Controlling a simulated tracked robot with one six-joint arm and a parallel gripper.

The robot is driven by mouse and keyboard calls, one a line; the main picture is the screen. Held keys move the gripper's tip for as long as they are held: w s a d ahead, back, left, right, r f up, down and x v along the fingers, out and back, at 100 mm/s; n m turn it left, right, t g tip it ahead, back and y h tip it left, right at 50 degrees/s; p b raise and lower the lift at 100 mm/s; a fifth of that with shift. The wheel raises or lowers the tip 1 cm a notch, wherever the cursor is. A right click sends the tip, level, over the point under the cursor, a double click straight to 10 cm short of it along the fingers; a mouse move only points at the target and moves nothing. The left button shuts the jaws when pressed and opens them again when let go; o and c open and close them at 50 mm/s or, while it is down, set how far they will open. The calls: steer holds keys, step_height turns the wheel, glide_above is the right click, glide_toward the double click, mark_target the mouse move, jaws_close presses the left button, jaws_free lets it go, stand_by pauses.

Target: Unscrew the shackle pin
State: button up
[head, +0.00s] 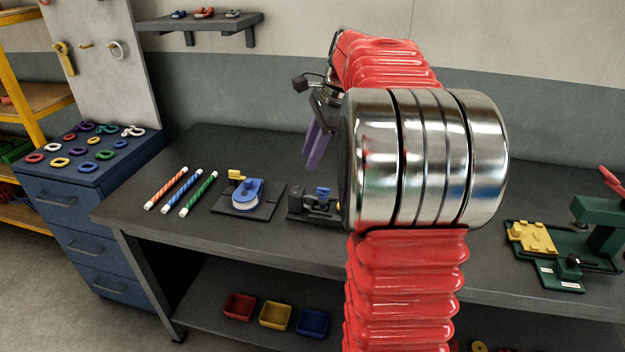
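My gripper (314,158) with purple fingers points down above the dark bench, left of my large silver joint. Its fingers overlap in this view, so I cannot tell whether they are open or shut. Below it, apart from the fingertips, a small dark fixture (296,206) stands on the bench. A small blue part (323,192) sits upright on the fixture; it may be the shackle, but it is too small to be sure. The pin cannot be made out. My arm hides the right end of the fixture.
Left of the fixture are a blue round device (247,192) on a dark plate and three striped rods (183,190). A green press (590,235) with a yellow block (533,236) stands at the right. Colored rings and shackles lie on the blue cabinet (83,178).

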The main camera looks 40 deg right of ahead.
mark_target(326, 189)
steer(key=d+f+m, duration=0.1)
steer(key=d+m, duration=0.2)
steer(key=d, duration=0.3)
steer(key=d+f+m+y, duration=0.1)
steer(key=d+f+m, duration=0.1)
steer(key=d, duration=0.4)
steer(key=shift+m, duration=0.4)
steer(key=shift+a+f, duration=0.1)
steer(key=x, duration=1.3)
steer(key=shift+w+f, duration=0.25)
steer(key=shift+w, duration=0.1)
steer(key=shift+c, duration=0.2)
jaws_close()
